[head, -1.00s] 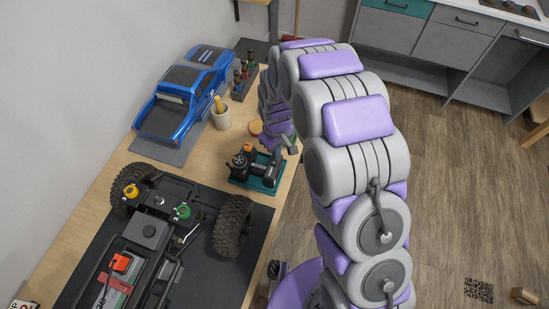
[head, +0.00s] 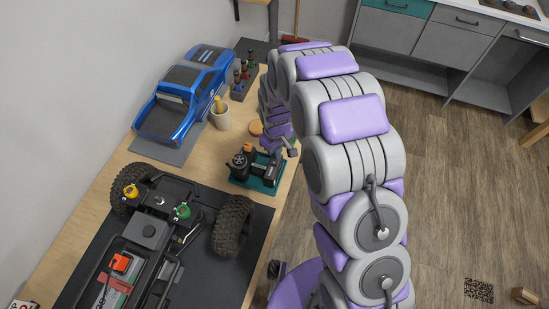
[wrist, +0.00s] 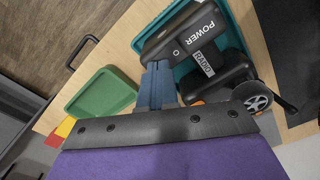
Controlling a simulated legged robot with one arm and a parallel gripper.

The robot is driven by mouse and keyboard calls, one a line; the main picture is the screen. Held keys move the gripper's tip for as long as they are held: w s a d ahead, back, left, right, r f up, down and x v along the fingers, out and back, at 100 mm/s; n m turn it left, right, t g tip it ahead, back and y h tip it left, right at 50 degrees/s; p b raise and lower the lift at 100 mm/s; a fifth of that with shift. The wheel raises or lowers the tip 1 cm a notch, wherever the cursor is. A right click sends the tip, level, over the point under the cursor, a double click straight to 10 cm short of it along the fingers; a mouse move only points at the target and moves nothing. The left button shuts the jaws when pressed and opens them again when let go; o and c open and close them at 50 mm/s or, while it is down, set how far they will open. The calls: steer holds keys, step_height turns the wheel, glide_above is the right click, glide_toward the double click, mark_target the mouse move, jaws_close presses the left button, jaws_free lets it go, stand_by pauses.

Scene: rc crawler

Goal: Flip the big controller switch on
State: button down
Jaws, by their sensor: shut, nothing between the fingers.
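The black controller (head: 262,172) with a wheel lies on a teal tray (head: 237,182) near the table's right edge. In the wrist view the controller (wrist: 190,40) fills the upper middle, with a white POWER label and an O mark on its dark face. My gripper (wrist: 157,72) shows as two blue fingers, shut and empty. Its tips are at the controller's edge, just beside the O mark; I cannot tell whether they touch it. The big switch itself is not clearly visible. In the head view my gripper (head: 287,150) is beside the controller's right end, small and partly hidden.
A green tray (wrist: 100,93) lies beside the controller in the wrist view. A blue truck body (head: 185,100), a cup (head: 219,116), a bottle rack (head: 241,85) and the crawler chassis (head: 150,235) on a dark mat crowd the table. Open floor lies to the right.

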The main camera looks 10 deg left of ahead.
steer(key=shift+f, duration=0.15)
steer(key=shift+r+p, duration=1.3)
steer(key=shift+r, duration=2.2)
